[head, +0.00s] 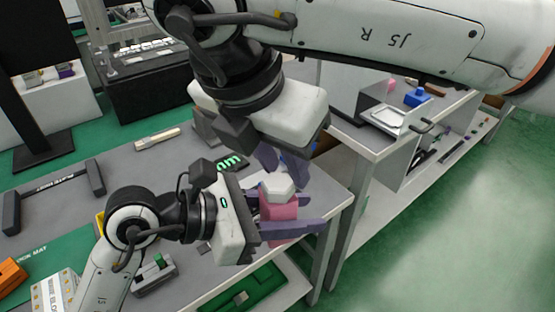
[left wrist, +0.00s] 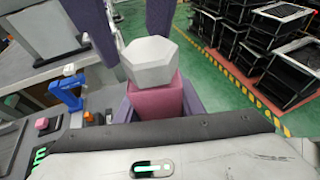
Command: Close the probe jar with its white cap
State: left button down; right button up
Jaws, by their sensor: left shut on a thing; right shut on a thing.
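The pink probe jar (head: 279,211) is between the purple fingers of my left gripper (head: 300,212), which is shut on it. The jar also shows in the left wrist view (left wrist: 158,98). The white, many-sided cap (head: 277,186) is at the jar's top, and it shows large in the left wrist view (left wrist: 150,60). I cannot tell whether it is seated or just above the rim. My right gripper (head: 283,168) comes down from above with its purple fingers at the cap, shut on it. The right gripper's body hides part of its fingers.
The grey table (head: 65,157) lies below and left of the grippers, with a black-handled fixture (head: 52,190) on it. A green tray (head: 245,292) is below. A side bench with a blue object (head: 417,97) stands at the right.

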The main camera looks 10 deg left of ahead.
jog(key=m+h, duration=0.1)
jog(key=m, duration=0.2)
jog(key=m+g+h, duration=0.1)
jog(key=m, duration=0.1)
jog(key=shift+s+d+m, duration=0.15)
jog(key=shift+m, duration=0.25)
jog(key=m+g, duration=0.1)
jog(key=m, duration=0.1)
jog(key=shift+s+d+m, duration=0.1)
jog(key=shift+m, duration=0.3)
jog(key=m, duration=0.1)
jog(key=m+g, duration=0.1)
jog(key=m+h, duration=0.1)
jog(key=m, duration=0.1)
jog(key=shift+s+d+g, duration=0.1)
jog(key=shift+s+g, duration=0.15)
jog(key=shift+g, duration=0.05)
jog(key=o, duration=1)
